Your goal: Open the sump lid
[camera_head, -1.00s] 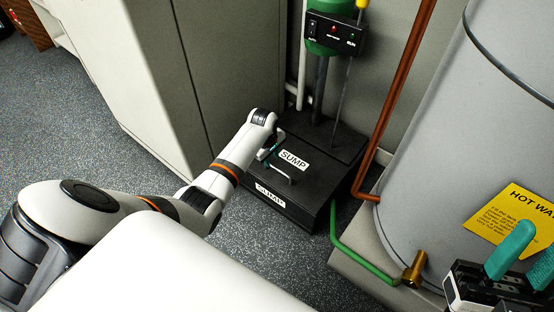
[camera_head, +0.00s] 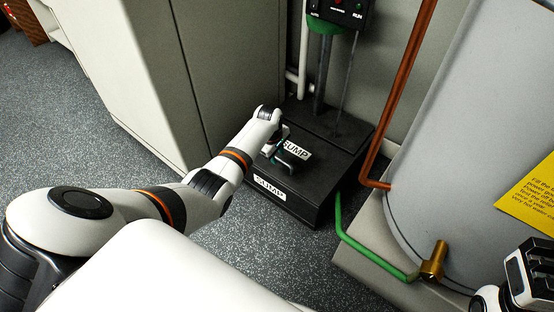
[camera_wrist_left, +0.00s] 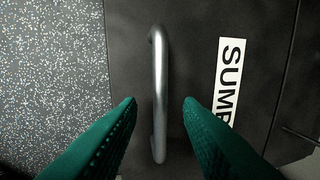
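The black sump box (camera_head: 290,195) stands on the floor with a white SUMP label on its front. Its black lid (camera_head: 312,170) lies flat and closed, with a second SUMP label on top. My left gripper (camera_head: 278,155) is over the lid. In the left wrist view its two green fingers (camera_wrist_left: 160,103) are open, one on each side of the silver bar handle (camera_wrist_left: 159,90). The fingertips look apart from the handle; their height relative to it is hard to tell. My right gripper (camera_head: 535,270) is partly in view at the lower right edge, its fingers cut off.
A grey cabinet (camera_head: 150,80) stands left of the sump. A green pipe (camera_head: 365,248) with a brass valve (camera_head: 433,262), a copper pipe (camera_head: 402,95) and a large grey tank (camera_head: 465,150) stand to the right. The pump column (camera_head: 323,75) rises behind the lid. Speckled floor is free in front.

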